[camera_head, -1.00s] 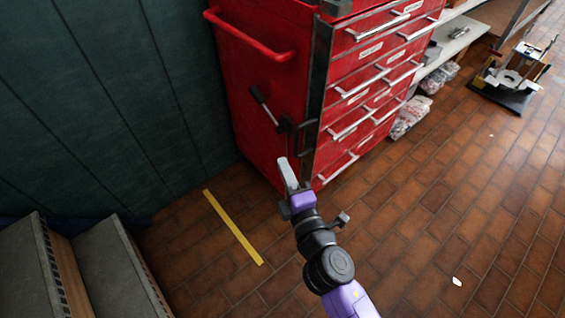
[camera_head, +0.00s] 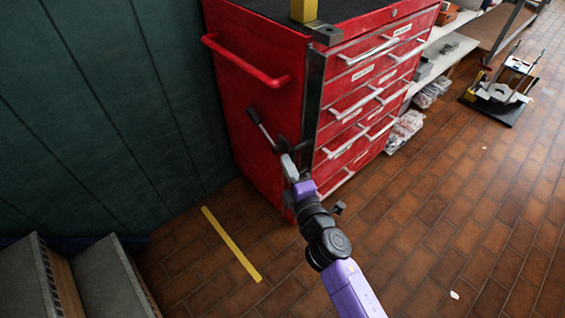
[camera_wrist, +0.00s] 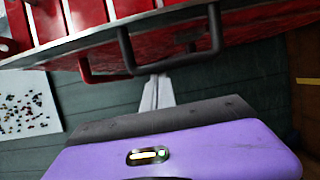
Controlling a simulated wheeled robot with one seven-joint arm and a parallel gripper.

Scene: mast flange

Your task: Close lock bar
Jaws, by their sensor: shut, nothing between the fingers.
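The lock bar (camera_head: 313,95) is a dark grey upright strip along the near front corner of the red tool cabinet (camera_head: 259,100). It also shows in the wrist view as a grey strip (camera_wrist: 185,15) crossing the top. A black bracket-shaped handle (camera_wrist: 126,48) is beside the strip in the wrist view. My gripper (camera_head: 287,160) is shut and empty, its fingertips at the handle in the head view. The fingertips (camera_wrist: 158,80) appear just below the handle in the wrist view; I cannot tell whether they touch. My fingers partly hide the handle in the head view.
A lever with a black grip (camera_head: 254,117) sticks out of the cabinet's side, close to my gripper. A red push handle (camera_head: 245,63) is above it. Grey steps (camera_head: 105,280) stand at lower left. The tiled floor (camera_head: 440,230) at right is mostly clear.

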